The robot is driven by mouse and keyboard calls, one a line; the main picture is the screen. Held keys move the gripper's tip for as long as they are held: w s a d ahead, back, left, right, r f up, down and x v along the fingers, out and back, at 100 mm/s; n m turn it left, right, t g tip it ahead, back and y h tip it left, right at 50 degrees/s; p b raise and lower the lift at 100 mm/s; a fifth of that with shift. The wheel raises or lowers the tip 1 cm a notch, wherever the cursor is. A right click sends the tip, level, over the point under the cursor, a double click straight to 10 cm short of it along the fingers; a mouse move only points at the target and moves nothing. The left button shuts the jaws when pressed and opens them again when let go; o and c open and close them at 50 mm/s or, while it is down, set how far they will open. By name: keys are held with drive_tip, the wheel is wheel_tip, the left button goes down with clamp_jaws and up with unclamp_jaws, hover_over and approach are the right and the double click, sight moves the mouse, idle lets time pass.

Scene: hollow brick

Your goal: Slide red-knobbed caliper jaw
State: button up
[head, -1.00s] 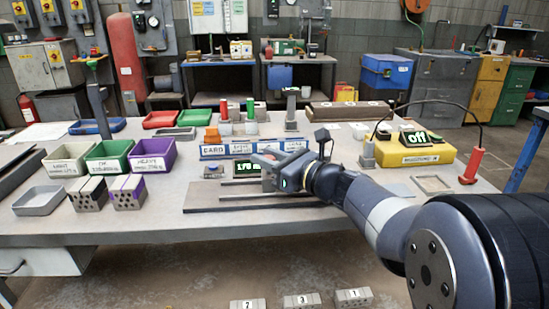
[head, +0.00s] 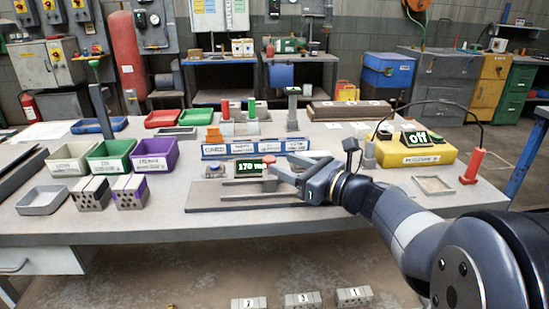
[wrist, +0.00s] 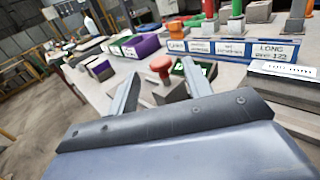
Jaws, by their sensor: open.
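The caliper has a long dark base (head: 235,203) near the table's front edge and a digital display (head: 250,168) that seems to read 170 mm. Its red knob (head: 269,158) stands upright beside the display. My gripper (head: 277,173) points left over the base, with its fingertips close to the knob. In the wrist view the red knob (wrist: 160,64) appears between my two open fingers, just beyond or level with their tips; I see no contact. My gripper (wrist: 158,80) is open and empty. The finger hides part of the display in the wrist view.
Labelled light, green and purple bins (head: 110,155), a grey tray (head: 42,200) and hollow bricks (head: 129,192) stand at the left. A blue card rack (head: 255,148) is behind the caliper. A yellow machine (head: 415,150) marked off stands at the right.

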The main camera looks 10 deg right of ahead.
sight(274, 158)
drive_tip(key=shift+p+v, duration=0.3)
drive_tip(key=shift+v, duration=2.3)
drive_tip(key=b+x, duration=0.1)
drive_tip(key=x, duration=1)
drive_tip(key=shift+f+b, duration=0.1)
drive_tip(key=shift+b, duration=0.2)
drive_tip(key=shift+d, duration=0.55)
drive_tip(key=shift+s, duration=0.1)
